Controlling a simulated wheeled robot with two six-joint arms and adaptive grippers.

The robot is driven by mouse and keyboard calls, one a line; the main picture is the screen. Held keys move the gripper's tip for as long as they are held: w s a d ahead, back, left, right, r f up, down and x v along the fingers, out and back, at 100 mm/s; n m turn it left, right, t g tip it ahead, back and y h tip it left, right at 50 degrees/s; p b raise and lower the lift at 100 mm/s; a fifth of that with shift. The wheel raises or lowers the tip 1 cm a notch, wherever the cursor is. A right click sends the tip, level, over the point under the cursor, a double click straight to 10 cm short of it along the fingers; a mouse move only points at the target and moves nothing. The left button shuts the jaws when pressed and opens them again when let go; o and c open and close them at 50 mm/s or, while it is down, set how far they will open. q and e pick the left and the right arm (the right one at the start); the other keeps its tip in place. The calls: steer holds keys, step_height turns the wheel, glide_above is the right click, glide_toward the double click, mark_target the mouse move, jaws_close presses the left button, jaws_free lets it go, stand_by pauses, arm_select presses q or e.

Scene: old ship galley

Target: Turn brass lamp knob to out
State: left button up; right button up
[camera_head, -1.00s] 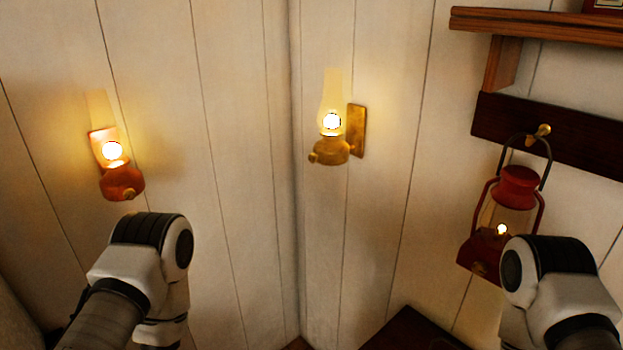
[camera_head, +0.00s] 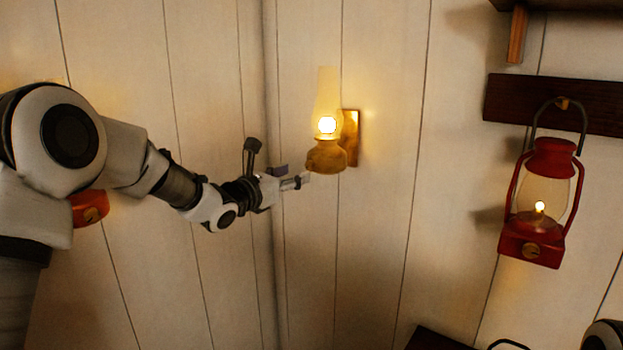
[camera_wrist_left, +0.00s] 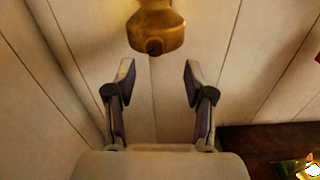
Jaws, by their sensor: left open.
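The brass lamp (camera_head: 326,157) is on the wall right of the corner, in front of its brass back plate (camera_head: 352,135). Its flame glows bright inside the glass chimney. In the left wrist view the brass lamp body (camera_wrist_left: 157,28) shows at the top, with its round, dark knob (camera_wrist_left: 155,46) facing me. My left gripper (camera_head: 297,181) is just left of and below the lamp body. In the left wrist view its fingers (camera_wrist_left: 158,73) are apart and empty, with the knob beyond and above the gap. In the head view the knob cannot be made out. My right gripper is out of view.
A red lantern (camera_head: 530,247), lit, hangs from a dark wooden rail (camera_head: 510,98) at right. A red lamp (camera_head: 90,208) on the left wall is mostly hidden behind my left arm. A dark wooden surface (camera_head: 432,340) is low at centre right.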

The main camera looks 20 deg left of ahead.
mark_target(309, 168)
arm_select(q)
steer(key=p+x, duration=0.1)
steer(key=x, duration=0.1)
steer(key=a+p+x, duration=0.1)
steer(key=x, duration=0.2)
steer(key=shift+w, duration=0.25)
steer(key=shift+w+d+f+p, duration=0.1)
steer(key=shift+w+p, duration=0.2)
steer(key=shift+p, duration=0.05)
steer(key=shift+d, duration=0.35)
steer(key=shift+a+f, duration=0.1)
steer(key=shift+a, duration=0.05)
jaws_close()
